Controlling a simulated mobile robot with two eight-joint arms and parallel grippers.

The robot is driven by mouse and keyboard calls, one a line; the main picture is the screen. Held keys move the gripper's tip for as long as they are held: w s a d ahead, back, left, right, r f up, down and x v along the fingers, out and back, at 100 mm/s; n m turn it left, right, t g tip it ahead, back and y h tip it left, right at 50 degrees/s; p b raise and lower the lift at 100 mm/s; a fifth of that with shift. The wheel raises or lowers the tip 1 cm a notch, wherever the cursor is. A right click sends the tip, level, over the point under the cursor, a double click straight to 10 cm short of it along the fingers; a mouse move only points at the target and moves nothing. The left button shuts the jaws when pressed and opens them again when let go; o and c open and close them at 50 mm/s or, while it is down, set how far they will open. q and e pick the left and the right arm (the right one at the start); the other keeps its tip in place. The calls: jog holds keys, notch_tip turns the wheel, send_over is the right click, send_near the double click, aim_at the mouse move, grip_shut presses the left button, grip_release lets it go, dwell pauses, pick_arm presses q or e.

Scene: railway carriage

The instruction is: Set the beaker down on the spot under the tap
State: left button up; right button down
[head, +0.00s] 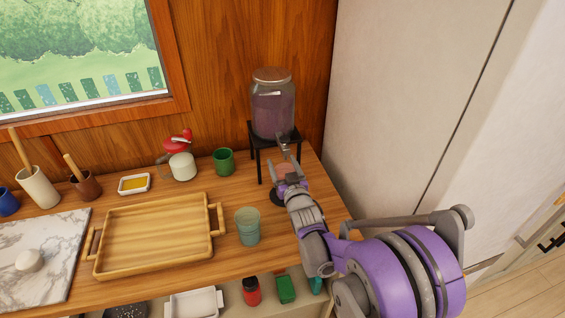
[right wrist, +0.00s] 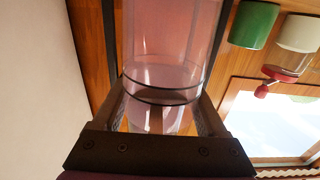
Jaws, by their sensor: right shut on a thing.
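A glass dispenser jar (head: 273,105) with purplish liquid stands on a black stand (head: 258,150) at the back right of the wooden counter. Its tap (head: 284,142) juts out at the front. My right gripper (head: 288,177) is just below the tap, shut on the clear, pink-tinted beaker (head: 286,170). In the right wrist view the beaker (right wrist: 165,80) sits between the two fingers. A dark round spot (head: 276,197) shows partly beside and below the gripper; the wrist hides the rest. I cannot tell whether the beaker's base touches it. My left gripper is not in view.
A teal cup (head: 247,227) stands left of my right wrist, and a green cup (head: 223,161) behind it. A wooden tray (head: 155,240) fills the counter's middle. A pale wall (head: 400,100) rises close on the right.

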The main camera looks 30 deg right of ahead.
jog(key=shift+f+b, duration=0.3)
jog(key=shift+f, duration=0.25)
grip_release()
jog(key=v, duration=1)
jog(key=shift+s+b, duration=0.3)
jog(key=shift+s, duration=0.1)
grip_shut()
dwell(0.5)
dwell(1.0)
jog(key=shift+a, duration=0.1)
